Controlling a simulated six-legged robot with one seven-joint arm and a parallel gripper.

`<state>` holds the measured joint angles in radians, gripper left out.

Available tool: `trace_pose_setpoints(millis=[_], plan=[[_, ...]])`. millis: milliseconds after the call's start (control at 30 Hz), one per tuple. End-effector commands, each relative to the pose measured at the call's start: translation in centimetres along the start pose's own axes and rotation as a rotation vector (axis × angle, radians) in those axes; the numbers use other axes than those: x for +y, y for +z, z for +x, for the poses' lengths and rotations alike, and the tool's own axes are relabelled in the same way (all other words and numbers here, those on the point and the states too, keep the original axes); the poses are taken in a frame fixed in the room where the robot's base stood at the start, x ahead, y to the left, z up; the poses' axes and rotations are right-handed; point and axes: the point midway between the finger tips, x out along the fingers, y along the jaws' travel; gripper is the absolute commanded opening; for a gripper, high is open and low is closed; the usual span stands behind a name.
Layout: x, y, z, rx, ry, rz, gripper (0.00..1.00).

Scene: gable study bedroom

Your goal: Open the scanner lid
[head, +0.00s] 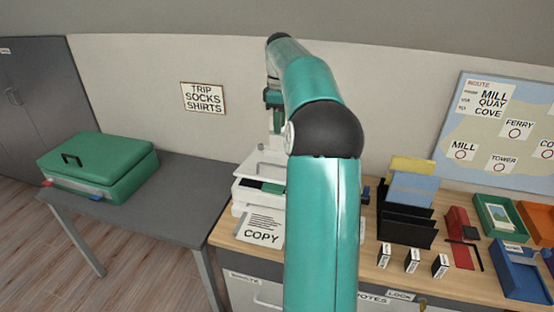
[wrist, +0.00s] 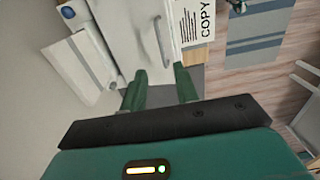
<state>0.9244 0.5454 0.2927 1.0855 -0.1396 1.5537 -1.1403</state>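The white scanner (head: 246,195) stands on the wooden desk, largely hidden behind my arm in the head view. In the wrist view its white lid (wrist: 140,22) shows with a grey bar handle (wrist: 162,40) near one edge. The lid looks down flat, but the head view does not show it clearly. My gripper (head: 276,122) is above the back of the scanner in the head view. In the wrist view its two green fingers (wrist: 160,86) are apart with nothing between them, short of the handle and not touching it.
A COPY sheet (head: 262,228) lies at the scanner's front. A black file rack (head: 408,222), small labelled blocks (head: 411,260), a red stapler-like item (head: 459,225) and coloured trays (head: 520,270) stand to the right. A green case (head: 100,165) sits on the grey table (head: 185,200) at left.

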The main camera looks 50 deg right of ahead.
Motion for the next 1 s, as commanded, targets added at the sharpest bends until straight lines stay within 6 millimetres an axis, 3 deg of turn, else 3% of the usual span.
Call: trace_pose_setpoints(millis=[167, 600, 800, 1000], plan=[[-0.1, -0.3, 2.4, -0.001, -0.003, -0.003, 0.30], [-0.1, -0.3, 10.9, 0.000, -0.003, -0.002, 0.30], [0.0, -0.3, 13.1, 0.000, 0.000, -0.001, 0.30], [-0.1, -0.3, 13.5, 0.000, 0.000, -0.002, 0.30]])
